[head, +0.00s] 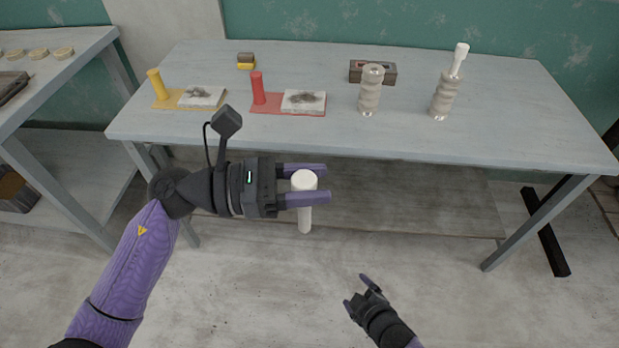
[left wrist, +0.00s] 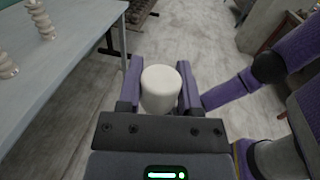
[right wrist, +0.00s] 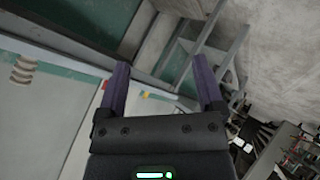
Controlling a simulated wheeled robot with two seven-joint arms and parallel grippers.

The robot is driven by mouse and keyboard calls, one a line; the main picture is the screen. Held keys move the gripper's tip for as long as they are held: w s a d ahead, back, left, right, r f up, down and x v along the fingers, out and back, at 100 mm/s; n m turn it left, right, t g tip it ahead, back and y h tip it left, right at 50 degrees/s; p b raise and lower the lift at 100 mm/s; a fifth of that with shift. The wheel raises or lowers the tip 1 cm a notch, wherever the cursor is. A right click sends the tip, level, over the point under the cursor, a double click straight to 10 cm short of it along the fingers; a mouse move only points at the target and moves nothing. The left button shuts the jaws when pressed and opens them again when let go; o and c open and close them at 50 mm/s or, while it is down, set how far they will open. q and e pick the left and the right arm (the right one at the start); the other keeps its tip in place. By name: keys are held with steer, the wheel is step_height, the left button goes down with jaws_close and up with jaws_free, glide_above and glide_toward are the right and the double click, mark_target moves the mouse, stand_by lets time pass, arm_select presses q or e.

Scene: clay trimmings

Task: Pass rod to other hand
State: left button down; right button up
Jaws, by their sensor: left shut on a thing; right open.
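A white rod (head: 305,212) with a wider round top hangs upright in front of the table. My left gripper (head: 316,183) is shut on it near its top, with a finger on each side. The rod's round top (left wrist: 160,80) also shows between the purple fingers in the left wrist view. My right gripper (head: 357,289) is open and empty, lower and to the right of the rod, apart from it. Its fingers (right wrist: 160,90) stand wide apart in the right wrist view, with nothing between them. The rod does not show in the right wrist view.
The grey-blue table (head: 435,140) stands behind. It bears a yellow board (head: 162,104), a red board (head: 262,108), a ridged grey pot (head: 370,92), another ridged pot (head: 444,97) with a white rod (head: 459,58) in it, and a dark box (head: 388,79). The space between my grippers is clear.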

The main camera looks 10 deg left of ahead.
steer(key=s+d+f+m+g+h, duration=0.1)
steer(key=s+d+f+m+g, duration=0.2)
steer(key=s, duration=0.7)
steer(key=s+d+f+m+g+h, duration=0.2)
steer(key=s+d+f+m+g, duration=0.1)
steer(key=s, duration=0.8)
steer(key=s+d+f+m+g+h, duration=0.1)
steer(key=s+d+f+m+g, duration=0.2)
steer(key=s, duration=0.7)
steer(key=d+f+m, duration=0.1)
steer(key=m, duration=0.1)
steer(key=shift+s+d+f+m+h, duration=0.2)
steer(key=shift+s+m+h, duration=0.1)
steer(key=shift+h, duration=0.1)
